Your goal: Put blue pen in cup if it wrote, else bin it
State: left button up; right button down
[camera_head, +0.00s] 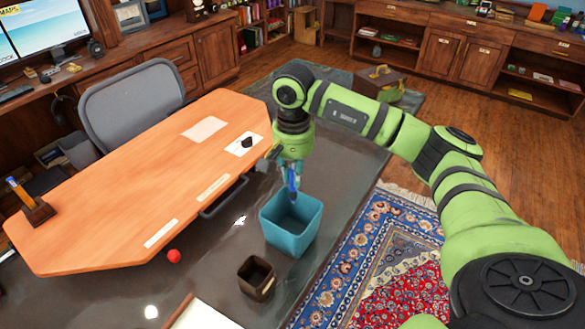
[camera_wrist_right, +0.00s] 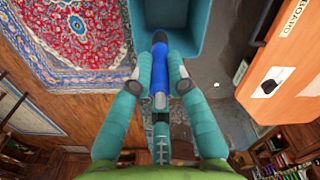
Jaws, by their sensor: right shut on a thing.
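My right gripper (camera_head: 293,184) is shut on the blue pen (camera_wrist_right: 160,72), which also shows between its fingers in the head view (camera_head: 292,181). The pen points down at the teal square bin (camera_head: 287,243), just above its opening. In the right wrist view the pen's dark end overlaps the bin's inside (camera_wrist_right: 178,14); the gripper (camera_wrist_right: 160,82) grips the pen's blue barrel. A brown wooden holder (camera_head: 38,213) with pens in it stands on the desk's left end. A white sheet (camera_head: 240,147) with a black patch lies on the desk. My left gripper is not in view.
The orange-brown desk (camera_head: 120,205) lies left of the bin, with a grey chair (camera_head: 135,100) behind it. A small dark brown open box (camera_head: 257,285) and a red ball (camera_head: 174,256) are on the grey floor. A patterned rug (camera_head: 370,260) lies to the right.

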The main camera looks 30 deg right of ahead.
aim_at(292, 195)
notch_tip(292, 195, down, 4)
jog(key=shift+w+f+b, duration=0.1)
jog(key=shift+b, duration=1)
jog(key=shift+f+b, duration=0.35)
jog(key=shift+b, duration=0.05)
jog(key=shift+f+b, duration=0.7)
jog(key=shift+f, duration=0.15)
jog(key=shift+f+b, duration=0.6)
jog(key=shift+f, duration=0.1)
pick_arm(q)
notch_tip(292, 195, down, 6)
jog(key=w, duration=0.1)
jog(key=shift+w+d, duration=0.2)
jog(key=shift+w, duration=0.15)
pick_arm(e)
jog(key=c, duration=1.1)
grip_release()
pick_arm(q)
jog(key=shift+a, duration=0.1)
pick_arm(e)
jog(key=shift+r, duration=0.15)
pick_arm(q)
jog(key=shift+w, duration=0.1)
pick_arm(e)
notch_tip(292, 195, up, 12)
jog(key=shift+f, duration=0.1)
